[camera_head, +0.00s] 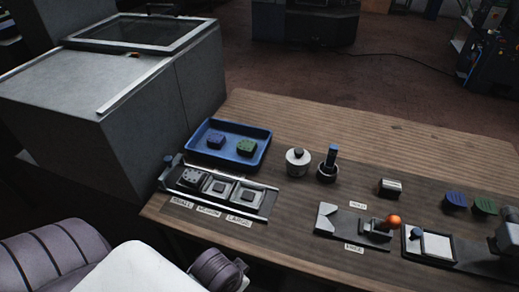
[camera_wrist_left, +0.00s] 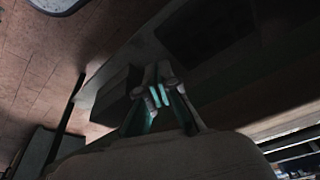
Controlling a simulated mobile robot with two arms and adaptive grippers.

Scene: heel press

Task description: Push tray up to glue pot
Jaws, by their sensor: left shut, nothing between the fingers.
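The blue tray (camera_head: 262,154) stands on the wooden table at the back left, with a purple block (camera_head: 216,142) and a green block (camera_head: 246,147) in it. I cannot tell for sure which of the two is the glue pot. My left gripper (camera_wrist_left: 160,88) shows in the left wrist view, shut and empty, away from the tray. My right gripper is not in view.
A rack (camera_head: 261,204) with several grey square pieces lies in front of the tray. A large grey cabinet (camera_head: 150,110) borders the table's left side. A fixture with an orange knob (camera_head: 393,221) and blue and green pads (camera_head: 455,200) are to the right. The table behind the pots is clear.

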